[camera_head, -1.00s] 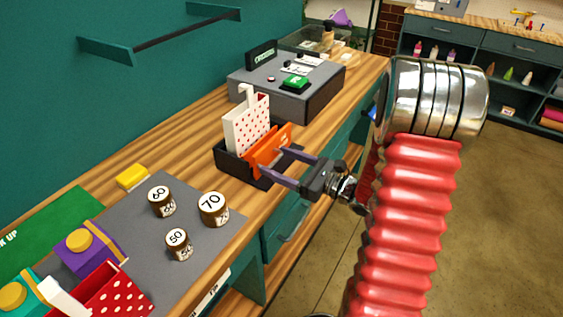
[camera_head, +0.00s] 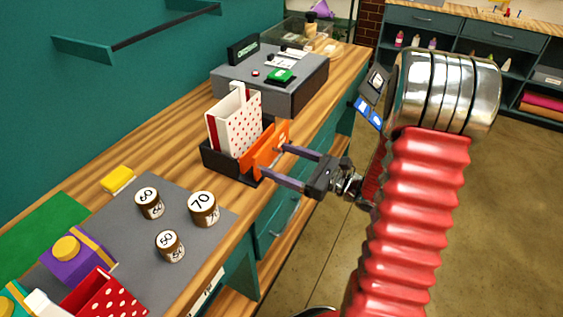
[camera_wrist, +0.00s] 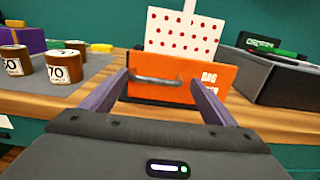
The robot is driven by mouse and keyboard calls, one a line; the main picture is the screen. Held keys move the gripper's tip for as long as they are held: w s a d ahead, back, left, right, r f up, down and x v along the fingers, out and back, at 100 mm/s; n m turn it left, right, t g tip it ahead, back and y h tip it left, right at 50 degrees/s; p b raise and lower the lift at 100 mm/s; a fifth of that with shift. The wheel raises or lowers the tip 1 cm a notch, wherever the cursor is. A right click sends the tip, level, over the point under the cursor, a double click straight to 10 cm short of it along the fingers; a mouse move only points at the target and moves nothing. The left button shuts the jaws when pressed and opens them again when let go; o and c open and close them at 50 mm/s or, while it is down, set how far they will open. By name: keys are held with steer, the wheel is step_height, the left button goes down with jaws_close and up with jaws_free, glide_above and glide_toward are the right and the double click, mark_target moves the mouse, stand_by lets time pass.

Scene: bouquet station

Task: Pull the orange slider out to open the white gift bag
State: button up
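The orange slider (camera_head: 270,150) sits at the right side of a black tray (camera_head: 222,161). My gripper (camera_head: 274,164) is open at the slider's front. Its two fingers are apart, with the handle between them; whether they touch the handle is unclear.
A grey box with a green button (camera_head: 281,75) stands behind the tray. Several numbered jars (camera_head: 203,208) stand on a grey mat (camera_head: 130,240) at the left. A yellow block (camera_head: 118,178) lies near the wall. The counter's front edge runs below my gripper.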

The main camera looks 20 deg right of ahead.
steer(key=shift+s+a, duration=0.1)
stand_by(0.4)
steer(key=v, duration=1.3)
steer(key=shift+s+d, duration=0.2)
steer(key=shift+d, duration=0.1)
stand_by(0.3)
steer(key=shift+f, duration=0.1)
steer(key=s+a+f+n+g+h, duration=0.5)
steer(key=s+a+n+g, duration=0.4)
steer(key=s+n+g, duration=0.5)
steer(key=w+a+r+n+t+h, duration=0.1)
steer(key=a+r+n+t+h, duration=0.1)
steer(key=r+n, duration=0.5)
steer(key=w+a+r+n+t+h, duration=0.2)
steer(key=a+r+n+t+h, duration=0.1)
steer(key=a+r+n, duration=0.4)
steer(key=shift+a+r+h, duration=0.3)
steer(key=shift+r+h, duration=0.1)
steer(key=shift+r, duration=0.2)
